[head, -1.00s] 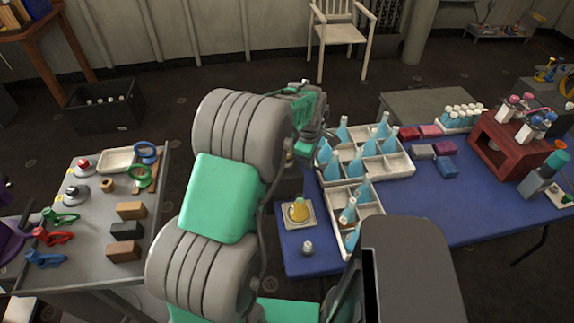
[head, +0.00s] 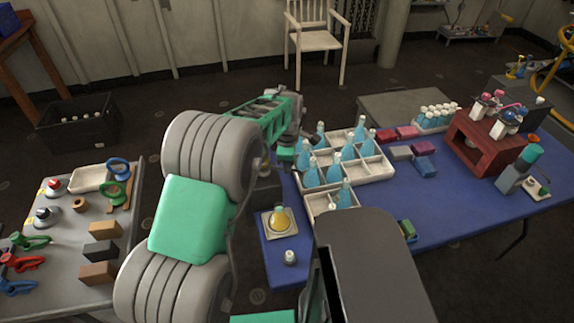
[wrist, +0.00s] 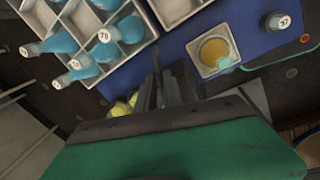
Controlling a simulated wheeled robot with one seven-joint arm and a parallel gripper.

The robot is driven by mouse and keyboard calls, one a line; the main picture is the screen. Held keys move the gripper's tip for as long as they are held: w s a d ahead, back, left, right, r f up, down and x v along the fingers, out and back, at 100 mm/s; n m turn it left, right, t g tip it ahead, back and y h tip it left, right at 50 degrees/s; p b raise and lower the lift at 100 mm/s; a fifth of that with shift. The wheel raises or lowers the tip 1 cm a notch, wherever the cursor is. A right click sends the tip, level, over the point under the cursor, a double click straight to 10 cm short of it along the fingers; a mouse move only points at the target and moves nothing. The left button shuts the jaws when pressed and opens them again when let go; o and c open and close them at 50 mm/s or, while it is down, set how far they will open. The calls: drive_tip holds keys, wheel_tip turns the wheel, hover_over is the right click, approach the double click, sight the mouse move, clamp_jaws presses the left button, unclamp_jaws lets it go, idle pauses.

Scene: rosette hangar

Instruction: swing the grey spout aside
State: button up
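I cannot make out a grey spout for certain. A red-brown stand (head: 480,143) with pink and blue knobs and pale fittings stands at the right of the blue table (head: 450,210). In front of it is a grey block (head: 511,180) with a teal cylinder on top. My gripper (wrist: 165,82) shows in the wrist view as dark fingers, beside the table's near left end. The fingers look close together, but their gap is unclear, and nothing is clearly held. In the head view my arm hides most of the gripper, well left of the stand.
A white divided crate (head: 378,170) holds several blue bottles. A yellow flask (head: 281,220) on a pale square base and a small white-capped bottle (head: 290,258) are near the table's left corner. A grey cart (head: 65,245) with tools is at left. Dark floor lies between.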

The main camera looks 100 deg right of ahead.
drive_tip(key=o, duration=0.4)
drive_tip(key=r, duration=0.2)
drive_tip(key=a+r+b, duration=0.1)
drive_tip(key=r, duration=0.4)
drive_tip(key=shift+w+a+r, duration=0.15)
drive_tip(key=shift+a+r, duration=0.05)
drive_tip(key=shift+r, duration=0.15)
